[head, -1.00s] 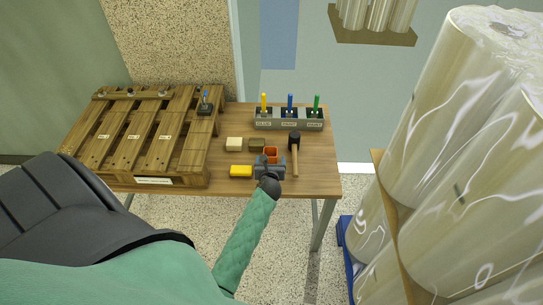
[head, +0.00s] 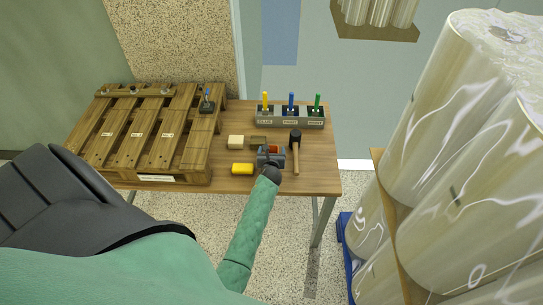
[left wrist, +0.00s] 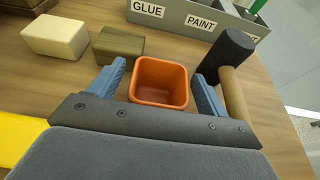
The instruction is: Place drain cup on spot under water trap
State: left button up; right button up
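The orange, open-topped cup, which I take for the drain cup, stands upright on the table in the left wrist view (left wrist: 158,84). It also shows partly in the head view (head: 273,149), mostly hidden by my gripper. My left gripper (head: 270,157) is open around the cup. In the left wrist view its blue fingers (left wrist: 158,90) stand on either side with small gaps. A small dark fitting with a blue part (head: 207,104) sits on the pallet's right end; I cannot tell whether it is the water trap. My right gripper is not in view.
A wooden pallet (head: 152,150) fills the table's left. A mallet (head: 296,152) lies close right of the cup. Cream (head: 236,142), brown (left wrist: 119,45) and yellow (head: 242,169) blocks lie left. A grey holder (head: 290,119) with labelled bins stands behind. Wrapped rolls stand far right.

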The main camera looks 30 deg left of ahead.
pick_arm(q)
jog(key=c, duration=1)
jog(key=shift+o, duration=0.2)
